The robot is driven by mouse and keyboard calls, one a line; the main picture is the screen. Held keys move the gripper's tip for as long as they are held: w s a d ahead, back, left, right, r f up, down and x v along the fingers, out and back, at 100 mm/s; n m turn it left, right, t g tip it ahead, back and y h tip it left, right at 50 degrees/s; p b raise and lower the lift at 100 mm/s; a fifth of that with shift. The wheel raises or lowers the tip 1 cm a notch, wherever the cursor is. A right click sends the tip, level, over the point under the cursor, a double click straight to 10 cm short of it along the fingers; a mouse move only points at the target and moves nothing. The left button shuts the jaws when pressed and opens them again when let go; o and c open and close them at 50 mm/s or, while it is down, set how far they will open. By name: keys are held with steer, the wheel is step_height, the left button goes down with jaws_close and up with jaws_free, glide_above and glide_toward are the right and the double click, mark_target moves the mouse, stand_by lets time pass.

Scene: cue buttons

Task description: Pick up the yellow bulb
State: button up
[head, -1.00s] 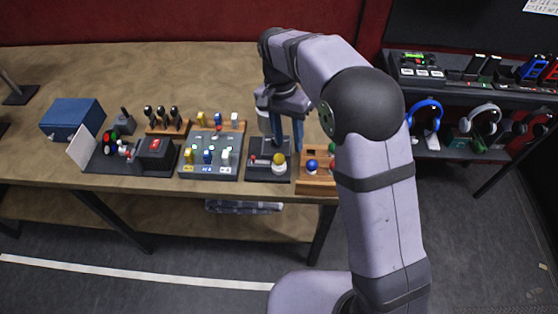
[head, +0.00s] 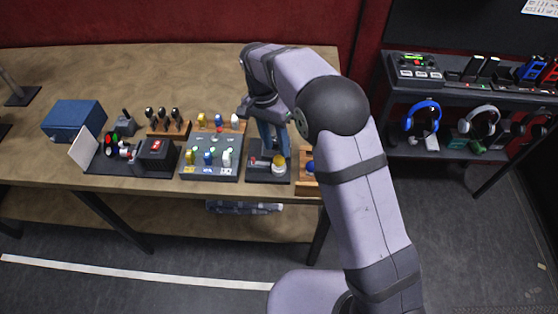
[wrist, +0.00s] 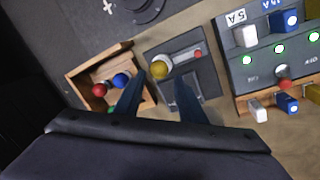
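The yellow bulb (head: 279,160) sits in a pale round socket on a small dark stand (head: 256,177). In the wrist view the bulb (wrist: 159,69) shows just beyond and between my fingertips. My gripper (head: 275,151) points down over the stand, close to the bulb. Its two dark blue fingers are apart, and in the wrist view the gripper (wrist: 159,80) is open with nothing between its fingers. I cannot tell the exact height gap between fingertips and bulb.
A wooden tray (wrist: 82,72) with red, blue and green bulbs stands beside the stand; my arm partly hides it in the head view. A grey panel (head: 208,174) with colored plugs and lit buttons is on the other side. Bare table lies behind.

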mark_target(279, 156)
steer(key=f, duration=0.1)
steer(key=f+p, duration=0.1)
steer(key=f, duration=0.1)
steer(key=shift+s+d+p, duration=0.35)
steer(key=shift+p, duration=0.05)
steer(key=shift+d+f, duration=0.1)
steer(key=shift+f, duration=0.65)
steer(key=c, duration=0.8)
steer(key=shift+o, duration=0.2)
steer(key=shift+r, duration=0.1)
steer(key=shift+c, duration=0.2)
steer(key=shift+r, duration=0.55)
step_height(279, 156, up, 9)
steer(key=b, duration=0.3)
steer(key=shift+d+f, duration=0.1)
